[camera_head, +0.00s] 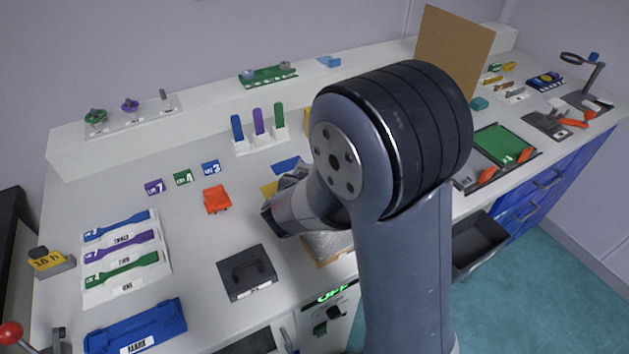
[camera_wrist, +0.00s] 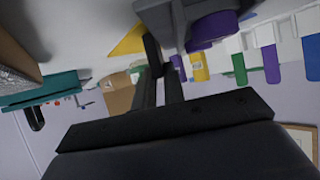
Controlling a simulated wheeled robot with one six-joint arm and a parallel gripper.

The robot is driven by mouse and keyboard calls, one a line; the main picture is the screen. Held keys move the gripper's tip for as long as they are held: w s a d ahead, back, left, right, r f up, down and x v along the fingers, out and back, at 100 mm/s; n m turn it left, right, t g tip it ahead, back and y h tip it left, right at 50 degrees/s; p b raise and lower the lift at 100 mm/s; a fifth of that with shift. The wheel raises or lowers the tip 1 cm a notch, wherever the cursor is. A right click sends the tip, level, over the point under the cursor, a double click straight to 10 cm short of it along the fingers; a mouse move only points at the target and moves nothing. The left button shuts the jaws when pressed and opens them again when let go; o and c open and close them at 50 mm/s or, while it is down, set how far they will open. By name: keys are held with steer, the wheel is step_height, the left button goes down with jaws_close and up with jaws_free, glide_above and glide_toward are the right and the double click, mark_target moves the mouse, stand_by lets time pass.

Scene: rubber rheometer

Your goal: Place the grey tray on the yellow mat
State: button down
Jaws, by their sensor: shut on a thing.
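My gripper (camera_wrist: 160,58) shows in the wrist view, its dark fingers reaching up to a dark grey piece (camera_wrist: 160,16) that looks like the grey tray. The fingers are shut on it. A purple round thing (camera_wrist: 214,28) sits against the tray; I cannot tell if it rests in it. My arm hides the fingers and the tray there.
An orange-red block (camera_head: 216,199) and small numbered cards (camera_head: 183,177) lie left of my wrist. A rack of coloured strips (camera_head: 259,138) stands behind. A blue tray (camera_head: 135,326) is at front left. A grey drawer (camera_head: 480,247) hangs open.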

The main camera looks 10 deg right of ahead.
steer(key=shift+f, duration=0.15)
steer(key=c, duration=1.5)
jaws_free()
steer(key=shift+r+p, duration=0.35)
steer(key=shift+p, duration=0.05)
steer(key=b+v, duration=0.1)
steer(key=v, duration=1.1)
steer(key=shift+f, duration=0.1)
